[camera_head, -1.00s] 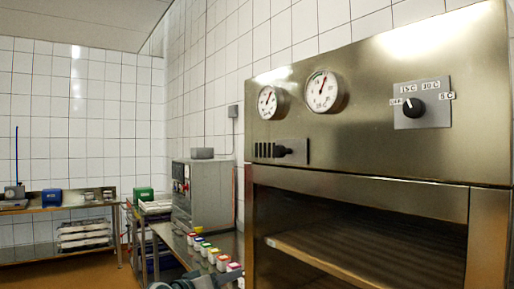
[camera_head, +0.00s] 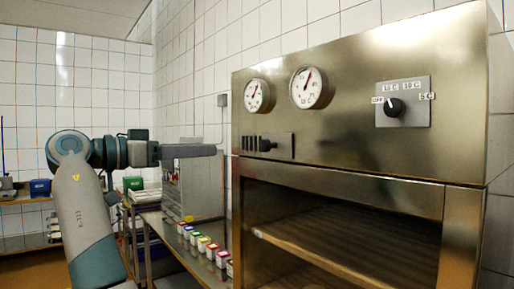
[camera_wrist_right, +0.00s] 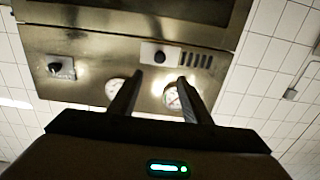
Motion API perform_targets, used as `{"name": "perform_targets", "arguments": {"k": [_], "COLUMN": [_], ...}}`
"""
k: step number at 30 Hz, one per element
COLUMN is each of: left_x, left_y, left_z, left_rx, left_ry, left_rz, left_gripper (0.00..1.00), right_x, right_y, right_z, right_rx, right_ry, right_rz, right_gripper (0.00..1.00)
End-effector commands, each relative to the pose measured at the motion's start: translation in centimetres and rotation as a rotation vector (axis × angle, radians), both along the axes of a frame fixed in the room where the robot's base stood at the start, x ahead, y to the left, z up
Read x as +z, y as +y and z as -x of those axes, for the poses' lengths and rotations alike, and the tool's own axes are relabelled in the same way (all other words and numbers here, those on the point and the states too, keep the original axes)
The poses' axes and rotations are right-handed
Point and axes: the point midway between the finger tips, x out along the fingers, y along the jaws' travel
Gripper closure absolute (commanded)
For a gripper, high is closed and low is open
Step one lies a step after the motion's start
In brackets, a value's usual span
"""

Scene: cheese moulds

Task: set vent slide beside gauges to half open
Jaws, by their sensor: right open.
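In the right wrist view, upside down, the open fingers (camera_wrist_right: 160,77) point toward the cabinet front. The slide's knob (camera_wrist_right: 160,57) appears just beyond and between the fingertips, with the slots (camera_wrist_right: 197,61) to its right.
A rotary dial (camera_head: 394,107) with temperature labels sits at the cabinet's right. Below is an open shelf bay (camera_head: 330,235). A steel bench (camera_head: 180,245) with several coloured-topped pots stands left of the cabinet, and a grey box (camera_head: 200,188) behind it.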

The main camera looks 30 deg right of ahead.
Motion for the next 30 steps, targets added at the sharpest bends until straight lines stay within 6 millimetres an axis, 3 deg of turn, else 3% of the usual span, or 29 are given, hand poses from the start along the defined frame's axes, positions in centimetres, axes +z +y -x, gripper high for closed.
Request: {"name": "perform_targets", "arguments": {"k": [11, 30], "left_x": [0.6, 4.5], "left_y": [0.3, 0.4], "left_z": [0.9, 1.3], "left_rx": [0.000, 0.002], "left_ry": [0.019, 0.031], "left_rz": [-0.005, -0.008], "left_gripper": [1.00, 1.00], "right_x": [0.1, 0.3], "right_y": [-2.0, -12.8], "right_z": [-0.2, -1.0], "right_rx": [-0.001, -0.001], "right_ry": [0.002, 0.003], "right_rz": [-0.001, -0.001], "right_gripper": [0.56, 0.56]}}
